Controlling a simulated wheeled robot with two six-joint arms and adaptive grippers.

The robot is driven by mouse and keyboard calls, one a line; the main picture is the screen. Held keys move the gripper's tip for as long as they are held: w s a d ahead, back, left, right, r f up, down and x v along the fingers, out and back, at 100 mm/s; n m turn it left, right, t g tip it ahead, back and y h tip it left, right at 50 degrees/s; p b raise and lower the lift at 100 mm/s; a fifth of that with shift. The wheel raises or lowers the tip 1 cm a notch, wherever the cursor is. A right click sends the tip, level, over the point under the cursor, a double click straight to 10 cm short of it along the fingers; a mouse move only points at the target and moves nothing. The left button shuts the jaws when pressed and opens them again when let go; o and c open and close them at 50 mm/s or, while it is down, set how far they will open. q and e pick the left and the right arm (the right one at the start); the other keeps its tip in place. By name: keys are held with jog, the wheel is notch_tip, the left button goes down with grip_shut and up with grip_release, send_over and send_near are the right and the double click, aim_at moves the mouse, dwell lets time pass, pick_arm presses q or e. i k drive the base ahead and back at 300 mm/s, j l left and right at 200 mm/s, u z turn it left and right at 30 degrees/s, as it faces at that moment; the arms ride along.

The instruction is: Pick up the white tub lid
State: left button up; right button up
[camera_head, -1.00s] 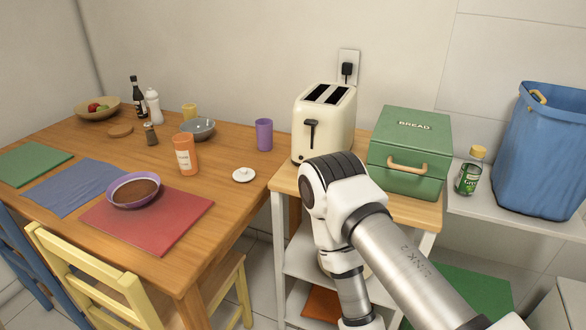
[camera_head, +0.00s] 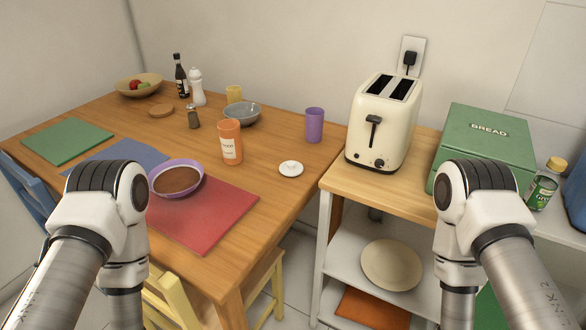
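The white tub lid (camera_head: 291,169) is a small round disc with a knob on top. It lies flat on the wooden table near its right edge, with clear wood around it. An orange tub with a label (camera_head: 230,142) stands to its left and has no visible lid of its own. My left arm shows at the lower left and my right arm at the lower right. Both grippers are out of the picture, below the frame. Neither arm touches the lid.
A purple cup (camera_head: 314,125) stands behind the lid, and a grey bowl (camera_head: 241,114) further left. A purple bowl (camera_head: 177,181) sits on a red mat (camera_head: 225,215). A cream toaster (camera_head: 382,122) and green bread box (camera_head: 487,141) stand on the cart to the right.

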aim_at(291, 167)
jog(key=i+l+u, duration=0.15)
jog(key=l+u, duration=0.15)
jog(key=u, duration=0.15)
jog(key=i+l+u, duration=0.1)
jog(key=l+u, duration=0.6)
jog(key=u, duration=0.2)
jog(key=i+l, duration=0.05)
